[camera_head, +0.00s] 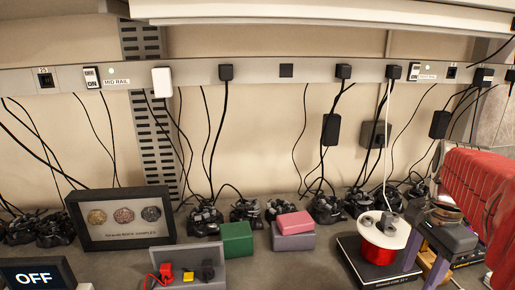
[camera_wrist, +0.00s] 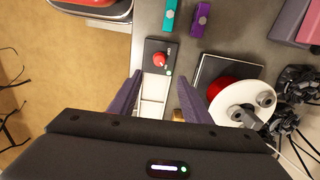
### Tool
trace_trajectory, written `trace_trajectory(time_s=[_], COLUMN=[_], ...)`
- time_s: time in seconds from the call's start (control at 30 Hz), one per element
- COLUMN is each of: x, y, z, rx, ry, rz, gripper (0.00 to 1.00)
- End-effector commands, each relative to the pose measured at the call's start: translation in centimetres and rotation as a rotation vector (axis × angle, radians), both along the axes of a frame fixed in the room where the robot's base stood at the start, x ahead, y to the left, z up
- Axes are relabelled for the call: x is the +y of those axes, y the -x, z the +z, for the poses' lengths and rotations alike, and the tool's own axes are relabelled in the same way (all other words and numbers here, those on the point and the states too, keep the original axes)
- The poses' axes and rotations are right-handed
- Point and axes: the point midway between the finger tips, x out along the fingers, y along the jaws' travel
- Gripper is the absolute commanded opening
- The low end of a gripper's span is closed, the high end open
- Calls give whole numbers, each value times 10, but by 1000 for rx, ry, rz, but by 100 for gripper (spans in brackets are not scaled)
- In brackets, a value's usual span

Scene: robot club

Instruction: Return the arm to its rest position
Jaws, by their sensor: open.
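My gripper (camera_head: 420,272) shows at the lower right of the head view, with two purple fingers pointing down below a dark body. My red-covered arm (camera_head: 480,185) reaches in from the right edge. In the wrist view my gripper (camera_wrist: 158,82) has its purple fingers wide apart, with nothing held between them. Below them is a pale rectangular piece, beside a dark panel with a red knob (camera_wrist: 160,60). I cannot tell how high the fingers are above it.
A white disc on a red spool (camera_head: 384,231) stands on a black box left of my gripper. Cables hang from the wall rail (camera_head: 285,70). Teal (camera_wrist: 170,14) and purple pieces lie beyond the knob panel.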

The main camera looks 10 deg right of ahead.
Motion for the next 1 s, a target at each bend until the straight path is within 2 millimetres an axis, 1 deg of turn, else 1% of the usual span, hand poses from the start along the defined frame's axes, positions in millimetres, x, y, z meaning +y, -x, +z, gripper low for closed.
trace_trajectory(time_s=[0.13,0.27,0.37,0.57,0.7,1.0], x=[-4,-3,7,48,82,155], y=[-5,-4,-2,-1,1,16], z=[-3,-18,-24,-32,-35,-39], rx=[-20,-32,-54,-109,-150,-245], ry=[16,31,57,131,188,301], rz=[103,241,373,682,887,1243], gripper=[44,44,44,44,44,44])
